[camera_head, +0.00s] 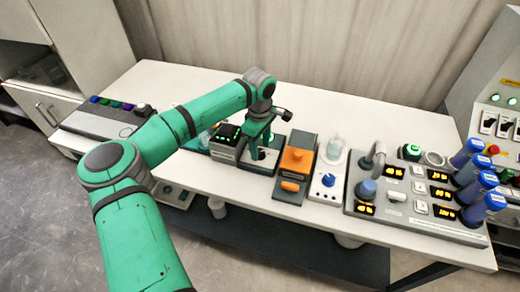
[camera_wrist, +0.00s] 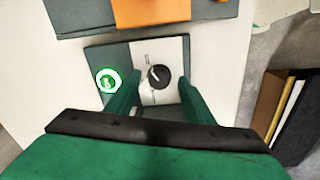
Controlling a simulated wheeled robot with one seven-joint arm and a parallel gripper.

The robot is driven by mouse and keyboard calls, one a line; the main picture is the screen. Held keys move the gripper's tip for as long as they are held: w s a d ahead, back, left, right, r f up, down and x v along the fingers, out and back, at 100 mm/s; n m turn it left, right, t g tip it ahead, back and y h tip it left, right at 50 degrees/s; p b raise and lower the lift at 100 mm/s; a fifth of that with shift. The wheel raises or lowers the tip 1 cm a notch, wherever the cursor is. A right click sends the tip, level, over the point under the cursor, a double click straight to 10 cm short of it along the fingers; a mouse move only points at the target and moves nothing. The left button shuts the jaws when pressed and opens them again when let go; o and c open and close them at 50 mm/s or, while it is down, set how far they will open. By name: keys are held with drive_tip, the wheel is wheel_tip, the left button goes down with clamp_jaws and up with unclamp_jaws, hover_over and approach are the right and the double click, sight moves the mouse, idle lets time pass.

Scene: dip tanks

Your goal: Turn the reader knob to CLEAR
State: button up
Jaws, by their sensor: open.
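The reader knob (camera_wrist: 159,77) is a round black knob with a pale pointer line tilted to the upper left, on a white plate in the wrist view. The marks around it are too small to read. A green-lit round button (camera_wrist: 109,81) is left of it on the dark housing. My gripper (camera_wrist: 158,86) is open, with one green finger on each side of the knob; I cannot tell whether they touch it. In the head view my gripper (camera_head: 259,148) is low over the grey reader unit (camera_head: 257,165), and the knob is hidden behind it.
An orange-topped unit (camera_head: 298,160), a white unit with a blue knob (camera_head: 328,186) and a large panel (camera_head: 413,222) with blue bottles (camera_head: 467,153) stand to the right. A button console (camera_head: 105,121) is far left.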

drive_tip(key=shift+f, duration=0.85)
drive_tip(key=c, duration=1)
drive_tip(key=shift+c, duration=0.2)
